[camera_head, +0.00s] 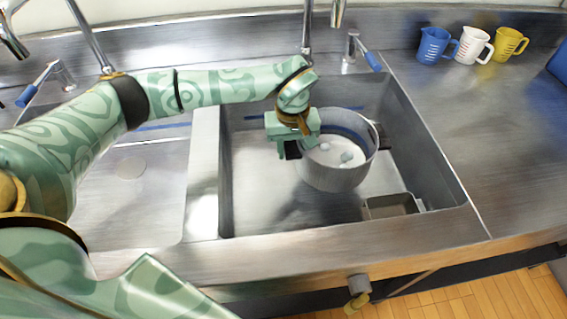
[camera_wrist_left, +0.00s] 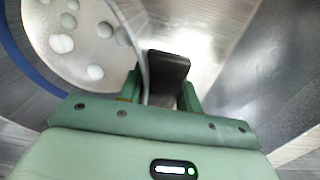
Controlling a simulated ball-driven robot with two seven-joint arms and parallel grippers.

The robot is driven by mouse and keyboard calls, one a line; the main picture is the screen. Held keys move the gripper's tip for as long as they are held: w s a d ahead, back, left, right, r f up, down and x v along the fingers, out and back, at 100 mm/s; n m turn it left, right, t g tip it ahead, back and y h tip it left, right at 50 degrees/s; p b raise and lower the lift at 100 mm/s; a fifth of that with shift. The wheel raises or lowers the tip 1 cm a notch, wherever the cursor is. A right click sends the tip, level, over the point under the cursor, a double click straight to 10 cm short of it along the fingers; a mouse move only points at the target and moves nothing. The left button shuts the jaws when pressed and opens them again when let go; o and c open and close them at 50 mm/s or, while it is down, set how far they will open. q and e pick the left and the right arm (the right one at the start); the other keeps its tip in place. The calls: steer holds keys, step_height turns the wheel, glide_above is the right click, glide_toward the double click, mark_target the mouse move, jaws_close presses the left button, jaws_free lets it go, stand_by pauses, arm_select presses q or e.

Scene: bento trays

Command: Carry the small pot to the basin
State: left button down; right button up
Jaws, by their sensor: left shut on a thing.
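The small pot (camera_head: 337,178) is a grey metal pot with a blue band inside and a few pale round things in its bottom. It hangs over the right basin (camera_head: 265,205), upright or nearly so. The jaw hides part of the rim. My right gripper does not show.
A small rectangular grey container (camera_head: 392,206) sits in the basin's front right corner. A blue jug (camera_head: 433,46), a white jug (camera_head: 472,46) and a yellow jug (camera_head: 508,44) stand on the right counter. Blue-handled taps (camera_head: 362,52) line the back. The right counter is mostly clear.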

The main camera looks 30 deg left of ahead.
arm_select(q)
steer(key=a+f+b, duration=0.1)
steer(key=f, duration=0.1)
steer(key=a+f+b, duration=0.1)
steer(key=f, duration=0.2)
steer(key=a+f+b, duration=0.1)
steer(key=f, duration=0.1)
steer(key=shift+w+a+f, duration=0.15)
steer(key=shift+a+f, duration=0.05)
steer(key=shift+f, duration=0.15)
steer(key=shift+r, duration=0.15)
steer(key=c, duration=1)
jaws_free()
steer(key=shift+o, duration=0.2)
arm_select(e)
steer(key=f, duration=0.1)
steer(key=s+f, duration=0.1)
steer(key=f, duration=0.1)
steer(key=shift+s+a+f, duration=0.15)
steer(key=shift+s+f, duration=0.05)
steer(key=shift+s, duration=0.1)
